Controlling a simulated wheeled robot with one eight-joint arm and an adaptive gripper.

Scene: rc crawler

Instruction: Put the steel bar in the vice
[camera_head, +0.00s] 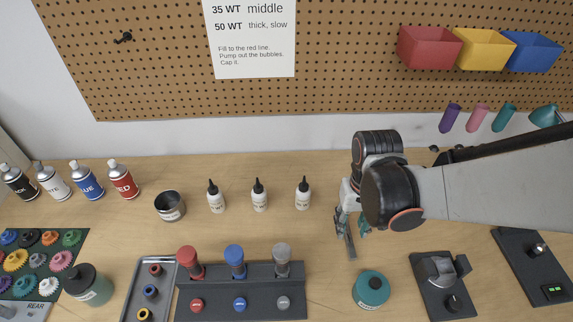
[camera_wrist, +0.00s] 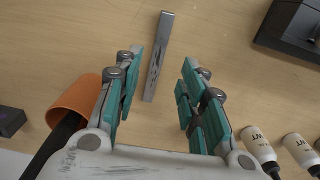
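The steel bar (camera_wrist: 157,60) is a thin flat grey strip lying on the wooden bench in the wrist view. In the head view it shows (camera_head: 350,247) just below my gripper (camera_head: 352,222). In the wrist view my gripper (camera_wrist: 155,92) is open. Its teal-padded fingers stand wide apart, with the near end of the bar lined up between them and nothing held. What looks like the vice (camera_head: 441,270) is a dark base with grey jaws and a black knob, right of the bar in the head view. My arm partly hides the bar's far end there.
A teal round pot (camera_head: 371,290) stands between bar and vice. A dark rack (camera_head: 240,301) with coloured caps is to the left. White bottles (camera_head: 259,195) stand behind it. An orange cup (camera_wrist: 75,107) is close to a finger in the wrist view. A dark device (camera_head: 535,265) is far right.

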